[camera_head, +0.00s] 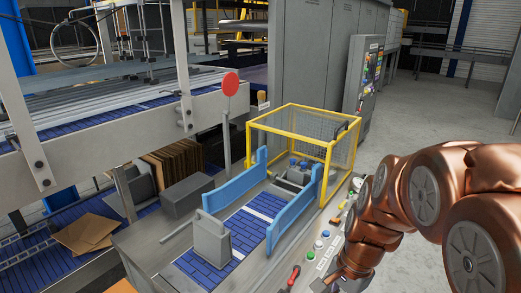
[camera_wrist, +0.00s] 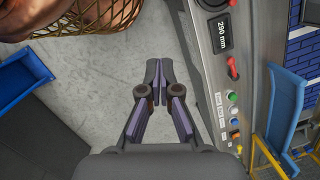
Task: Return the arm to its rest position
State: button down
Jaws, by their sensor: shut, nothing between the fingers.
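My copper-coloured arm (camera_head: 425,195) enters from the right in the head view and bends down towards the bottom edge, beside the machine's button panel. My gripper (camera_wrist: 158,72) shows in the wrist view with its two dark fingers together at the tips and nothing between them. It points over the bare grey floor, just left of the machine's side panel (camera_wrist: 208,70), and appears clear of it. In the head view the gripper's end is too cut off at the bottom to make out.
The control panel has coloured buttons (camera_wrist: 233,110) and a red handle. A yellow guard cage (camera_head: 300,116) and blue side guides (camera_head: 293,216) stand over the conveyor. In the wrist view a wire basket (camera_wrist: 97,30) and blue bin (camera_wrist: 20,68) are at left. Open floor (camera_head: 440,110) lies behind.

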jog(key=s+d+r+n+g+h, duration=0.1)
jog(key=s+d+r+n+h, duration=0.1)
jog(key=s+n, duration=0.9)
jog(key=shift+s+d+r, duration=0.3)
jog(key=shift+s+r, duration=0.2)
jog(key=shift+s, duration=2.35)
